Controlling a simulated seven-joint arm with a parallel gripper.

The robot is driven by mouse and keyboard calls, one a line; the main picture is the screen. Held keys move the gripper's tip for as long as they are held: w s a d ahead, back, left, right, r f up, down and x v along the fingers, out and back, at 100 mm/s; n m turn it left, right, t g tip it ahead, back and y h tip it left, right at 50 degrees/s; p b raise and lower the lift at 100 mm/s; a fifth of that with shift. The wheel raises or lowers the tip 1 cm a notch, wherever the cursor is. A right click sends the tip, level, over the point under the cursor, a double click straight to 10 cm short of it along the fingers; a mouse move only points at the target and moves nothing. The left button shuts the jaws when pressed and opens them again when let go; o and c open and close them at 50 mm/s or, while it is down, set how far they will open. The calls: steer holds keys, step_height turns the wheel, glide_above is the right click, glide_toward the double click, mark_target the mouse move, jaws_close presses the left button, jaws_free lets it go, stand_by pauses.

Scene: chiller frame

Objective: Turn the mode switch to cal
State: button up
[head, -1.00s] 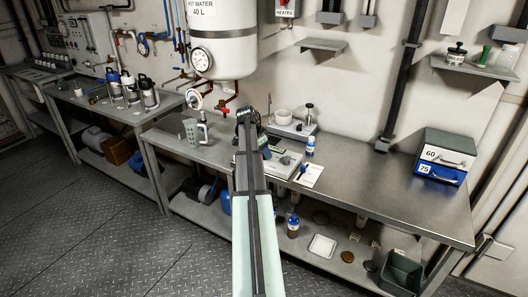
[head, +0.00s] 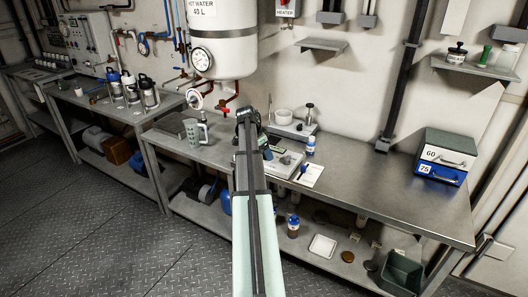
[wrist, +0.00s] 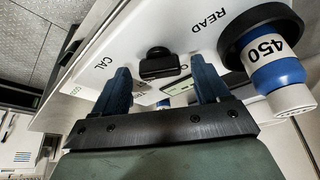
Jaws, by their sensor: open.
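The mode switch (wrist: 158,63) is a small black knob on a white instrument panel (wrist: 195,35), between the printed words CAL and READ in the wrist view. My gripper (wrist: 160,68) is open, with one dark blue finger on each side of the knob. I cannot tell whether either finger touches it. Which word the knob points to is unclear. In the head view the pale instrument (head: 288,161) lies on the steel bench, and my arm hides the gripper and the switch.
A blue and white part marked 450 (wrist: 272,62) with a black collar stands close to the right finger. The bench (head: 375,185) to the right is mostly clear.

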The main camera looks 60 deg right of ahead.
steer(key=shift+r, duration=0.15)
steer(key=v, duration=1.3)
steer(key=shift+r, duration=0.2)
steer(key=shift+w+a, duration=0.15)
